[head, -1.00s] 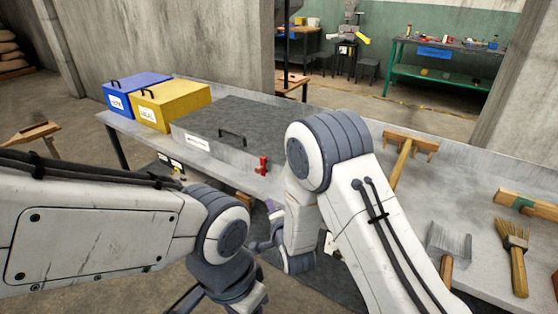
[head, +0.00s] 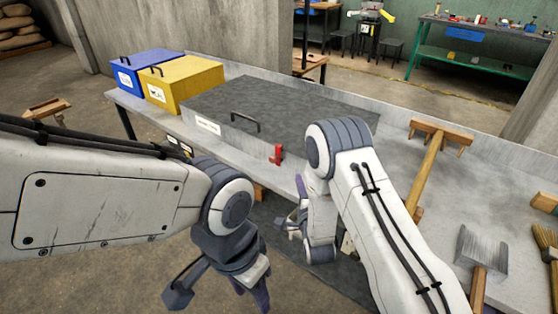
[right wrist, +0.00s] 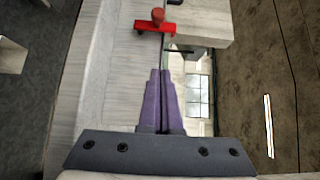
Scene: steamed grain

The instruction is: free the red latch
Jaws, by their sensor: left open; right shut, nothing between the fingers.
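The red latch (head: 276,154) is on the front of a low grey box (head: 290,95), near the box's front right end. In the right wrist view the red latch (right wrist: 157,24) lies beyond my fingertips, with a visible gap between. My right gripper (head: 292,220) is shut and empty, below and slightly right of the latch in the head view; its purple fingers (right wrist: 163,72) are together in the right wrist view. My left gripper (head: 220,296) is open and empty at the bottom of the head view, over the floor, away from the box.

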